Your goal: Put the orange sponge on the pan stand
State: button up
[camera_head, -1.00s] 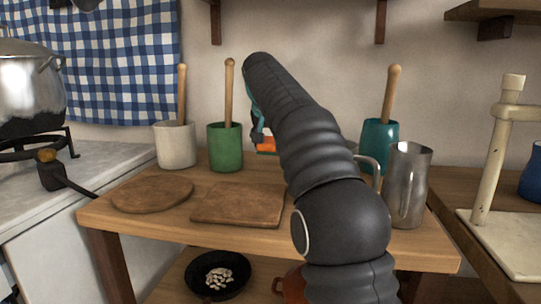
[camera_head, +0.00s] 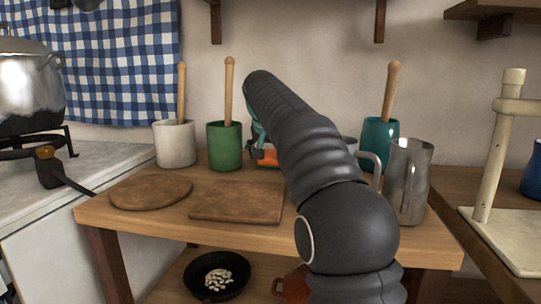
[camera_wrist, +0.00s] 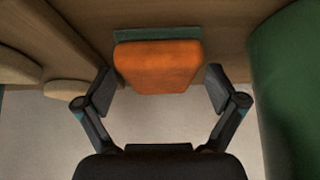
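The orange sponge (camera_head: 268,161) shows in part past my arm in the head view, in front of the back wall and right of the green pot. In the wrist view the sponge (camera_wrist: 158,66) lies between my two fingertips, with a dark green layer along its far edge. I cannot tell whether the sponge touches the table, or which thing is the pan stand.
A green pot (camera_head: 224,147) stands close beside my gripper, with a white pot (camera_head: 175,146) further left. A round board (camera_head: 151,192) and a square board (camera_head: 236,202) lie on the wooden table (camera_head: 190,233). A teal pot (camera_head: 380,139) and a metal jug (camera_head: 408,180) stand right of my arm.

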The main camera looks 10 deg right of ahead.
jog(key=shift+r, duration=0.1)
jog(key=p+v, duration=0.2)
jog(key=v, duration=1)
jog(key=shift+r, duration=0.1)
